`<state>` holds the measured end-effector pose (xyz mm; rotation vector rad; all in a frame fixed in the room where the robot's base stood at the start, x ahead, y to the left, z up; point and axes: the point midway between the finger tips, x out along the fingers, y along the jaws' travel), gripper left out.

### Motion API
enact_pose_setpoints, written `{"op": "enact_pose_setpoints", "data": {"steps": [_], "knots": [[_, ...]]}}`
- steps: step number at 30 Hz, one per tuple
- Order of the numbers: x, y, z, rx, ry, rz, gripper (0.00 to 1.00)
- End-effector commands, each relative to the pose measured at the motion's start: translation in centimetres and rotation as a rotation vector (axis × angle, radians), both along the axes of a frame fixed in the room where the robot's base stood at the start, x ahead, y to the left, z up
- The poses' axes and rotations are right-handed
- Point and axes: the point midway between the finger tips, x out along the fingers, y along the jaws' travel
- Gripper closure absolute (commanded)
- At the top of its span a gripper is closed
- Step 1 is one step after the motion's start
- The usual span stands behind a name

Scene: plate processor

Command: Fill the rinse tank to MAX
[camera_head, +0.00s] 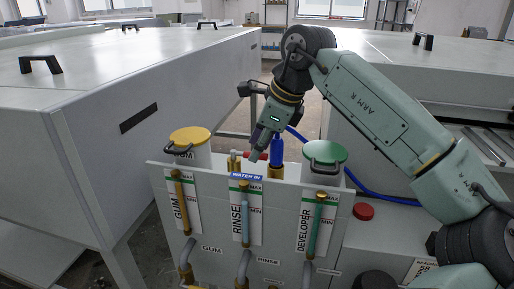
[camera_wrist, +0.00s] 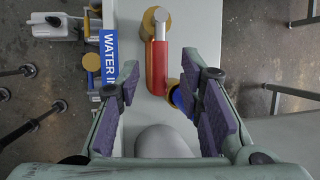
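The rinse gauge (camera_head: 245,215) is the middle tube on the front panel, with a green MAX mark near its top and MIN below. Its exact liquid level is too small to read. A blue WATER IN label (camera_head: 246,177) sits above it and also shows in the wrist view (camera_wrist: 110,58). Behind the label is a red valve handle (camera_head: 251,157). In the wrist view the red handle (camera_wrist: 157,66) lies lengthwise ahead of the gap between my fingers. My gripper (camera_wrist: 160,105) is open and empty, pointing down over the valve in the head view (camera_head: 258,146).
A yellow-lidded gum tank (camera_head: 190,135) stands left and a green-lidded developer tank (camera_head: 325,152) right. A blue hose fitting (camera_head: 277,150) rises close beside my gripper. A red button (camera_head: 363,211) is right of the panel. Large white machines (camera_head: 100,90) flank the space.

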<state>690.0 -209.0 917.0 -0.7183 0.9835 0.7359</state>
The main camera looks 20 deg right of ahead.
Motion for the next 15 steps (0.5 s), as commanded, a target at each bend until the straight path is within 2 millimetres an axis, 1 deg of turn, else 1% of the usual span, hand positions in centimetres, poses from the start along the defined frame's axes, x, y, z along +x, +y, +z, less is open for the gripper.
{"op": "enact_pose_setpoints", "data": {"steps": [5,13,15], "knots": [[0.39,0.28,-1.02,-0.001,0.001,0.000,0.66],[0.45,0.29,-1.13,0.000,0.000,0.000,0.66],[0.45,0.29,-1.12,0.000,0.000,0.000,0.71]]}}
